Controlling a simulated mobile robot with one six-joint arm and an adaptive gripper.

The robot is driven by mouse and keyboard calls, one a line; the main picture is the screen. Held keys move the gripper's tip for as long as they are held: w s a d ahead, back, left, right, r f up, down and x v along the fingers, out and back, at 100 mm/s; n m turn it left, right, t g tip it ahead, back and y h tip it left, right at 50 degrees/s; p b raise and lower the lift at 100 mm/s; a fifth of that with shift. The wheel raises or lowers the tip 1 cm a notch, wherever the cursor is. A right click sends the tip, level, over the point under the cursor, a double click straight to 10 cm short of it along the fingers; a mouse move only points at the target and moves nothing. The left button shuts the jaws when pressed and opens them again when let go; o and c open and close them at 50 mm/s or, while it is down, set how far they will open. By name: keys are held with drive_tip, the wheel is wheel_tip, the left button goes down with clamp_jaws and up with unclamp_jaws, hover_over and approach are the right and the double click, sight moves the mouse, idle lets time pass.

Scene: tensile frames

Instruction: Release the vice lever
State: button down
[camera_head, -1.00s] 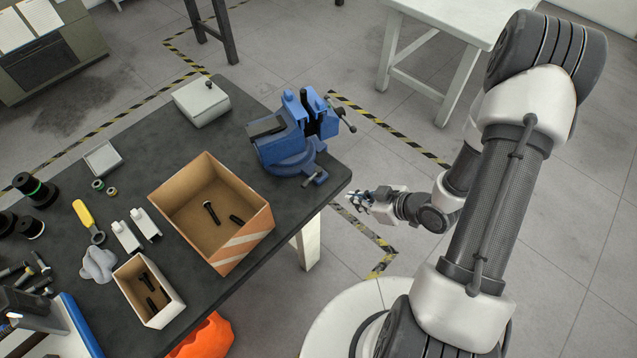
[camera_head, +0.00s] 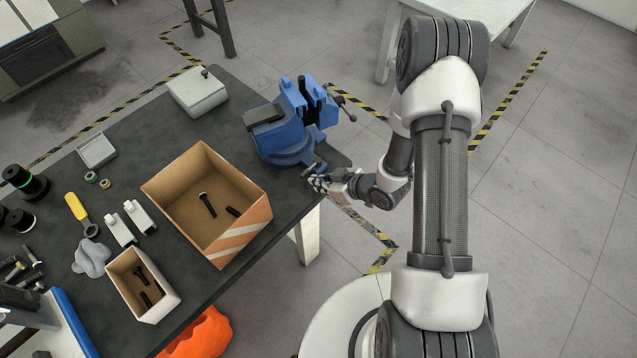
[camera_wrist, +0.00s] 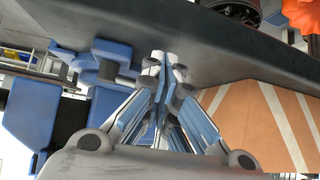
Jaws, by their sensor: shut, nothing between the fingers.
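The blue vice (camera_head: 282,138) stands on the near right corner of the dark workbench. It also fills the left of the wrist view (camera_wrist: 35,115). A small grey lever (camera_head: 311,170) sticks out low at the vice's base, toward the bench edge. A longer handle (camera_head: 345,106) with a dark knob is on the vice's far right side. My gripper (camera_head: 316,183) is at the bench edge, right beside the base lever; I cannot tell if they touch. In the wrist view my gripper's fingertips (camera_wrist: 158,67) are together and hold nothing.
An open cardboard box (camera_head: 165,187) with bolts stands left of the vice, its striped side (camera_wrist: 265,118) close in the wrist view. A smaller box (camera_head: 122,268), a white lidded box (camera_head: 197,93) and tools share the workbench (camera_head: 150,140).

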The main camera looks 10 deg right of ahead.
drive_tip(key=shift+w+a, duration=0.15)
drive_tip(key=shift+w+a+r, duration=0.15)
drive_tip(key=shift+w+a, duration=0.2)
drive_tip(key=shift+a, duration=0.35)
